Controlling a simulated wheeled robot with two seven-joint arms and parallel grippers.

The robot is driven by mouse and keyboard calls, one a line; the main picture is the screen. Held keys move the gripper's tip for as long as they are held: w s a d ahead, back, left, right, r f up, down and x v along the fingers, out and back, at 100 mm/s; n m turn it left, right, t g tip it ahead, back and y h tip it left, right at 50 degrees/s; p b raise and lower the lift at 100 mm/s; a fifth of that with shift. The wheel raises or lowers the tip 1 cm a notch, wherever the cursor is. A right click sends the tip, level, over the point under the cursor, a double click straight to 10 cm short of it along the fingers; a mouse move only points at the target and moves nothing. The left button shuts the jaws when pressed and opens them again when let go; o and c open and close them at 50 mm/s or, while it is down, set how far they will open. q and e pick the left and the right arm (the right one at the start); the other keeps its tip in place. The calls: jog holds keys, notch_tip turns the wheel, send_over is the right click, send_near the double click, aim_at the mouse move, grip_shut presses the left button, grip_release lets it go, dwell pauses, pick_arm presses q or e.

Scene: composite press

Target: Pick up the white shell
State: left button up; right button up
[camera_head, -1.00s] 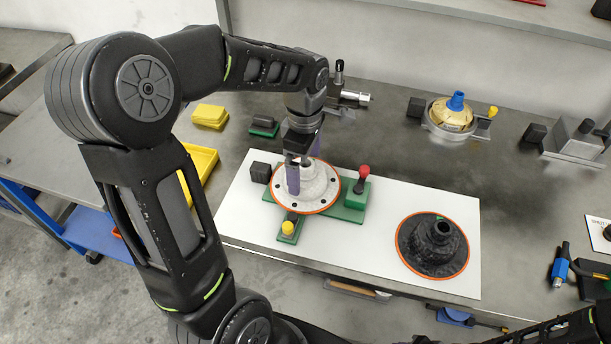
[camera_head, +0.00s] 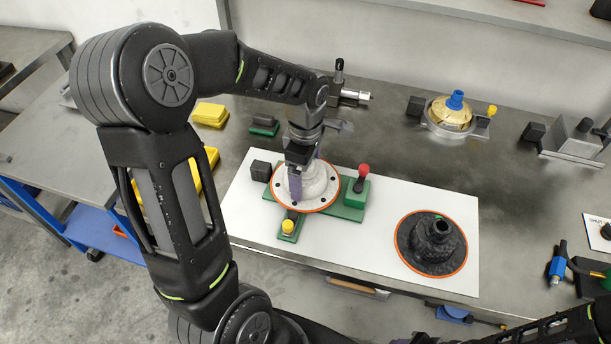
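The white shell (camera_head: 322,182), a pale cone with a wide orange-edged flange with dark holes, sits upright on a green fixture (camera_head: 347,213) on the white mat. My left gripper (camera_head: 306,174) points down over it from above. Its purple fingers are apart, one at the near left side of the shell's neck and one behind it. The gripper hides the top of the shell, and contact between fingers and shell cannot be made out. Part of my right arm shows at the lower right edge; its gripper is out of view.
A black shell (camera_head: 432,243) with an orange rim lies on the white mat (camera_head: 385,200) to the right. A red-knobbed clamp (camera_head: 360,182), a black block (camera_head: 261,171) and a yellow-knobbed clamp (camera_head: 288,229) surround the white shell. A gold-and-blue part (camera_head: 452,112) stands farther back.

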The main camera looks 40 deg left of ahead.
pick_arm(q)
jog(key=c, duration=1.3)
notch_tip(320, 180, up, 10)
jog(key=shift+r+b, duration=0.1)
jog(key=shift+b, duration=0.55)
jog(key=shift+c, duration=0.2)
